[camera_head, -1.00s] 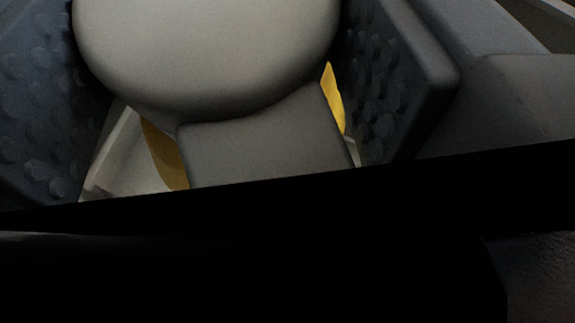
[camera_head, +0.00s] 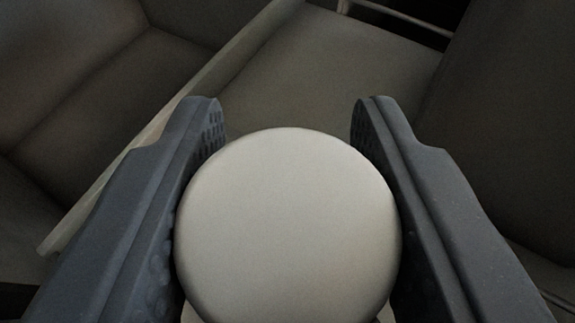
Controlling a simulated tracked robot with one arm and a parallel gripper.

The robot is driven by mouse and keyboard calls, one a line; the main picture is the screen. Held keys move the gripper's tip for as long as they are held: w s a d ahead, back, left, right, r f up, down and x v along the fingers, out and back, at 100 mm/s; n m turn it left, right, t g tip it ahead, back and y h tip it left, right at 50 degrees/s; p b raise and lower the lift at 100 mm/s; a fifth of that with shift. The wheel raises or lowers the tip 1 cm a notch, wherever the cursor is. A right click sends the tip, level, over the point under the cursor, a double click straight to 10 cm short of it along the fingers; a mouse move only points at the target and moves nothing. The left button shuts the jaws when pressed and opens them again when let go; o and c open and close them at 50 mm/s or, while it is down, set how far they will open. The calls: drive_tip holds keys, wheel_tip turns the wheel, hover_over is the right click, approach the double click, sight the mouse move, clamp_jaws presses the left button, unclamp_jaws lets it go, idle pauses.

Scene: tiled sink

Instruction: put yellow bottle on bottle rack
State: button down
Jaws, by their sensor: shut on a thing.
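My gripper (camera_head: 287,112) shows as two dark blue-grey fingers with studded inner pads. It is shut on a bottle, whose round pale cap (camera_head: 288,228) fills the space between the fingers in the head camera view. The cap faces the camera and hides the bottle's body, so no yellow shows at this moment. I cannot make out a bottle rack in this view.
A pale flat surface with a raised light edge (camera_head: 170,118) runs diagonally behind the fingers. Dark recessed panels (camera_head: 60,80) lie to the left. A thin light rail (camera_head: 395,17) crosses the top right, beside a dark upright surface (camera_head: 515,130).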

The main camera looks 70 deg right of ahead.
drive_tip(key=c, duration=0.9)
unclamp_jaws()
drive_tip(key=p+v, duration=0.2)
drive_tip(key=v, duration=1)
drive_tip(key=shift+p, duration=0.35)
drive_tip(key=shift+w+r, duration=0.1)
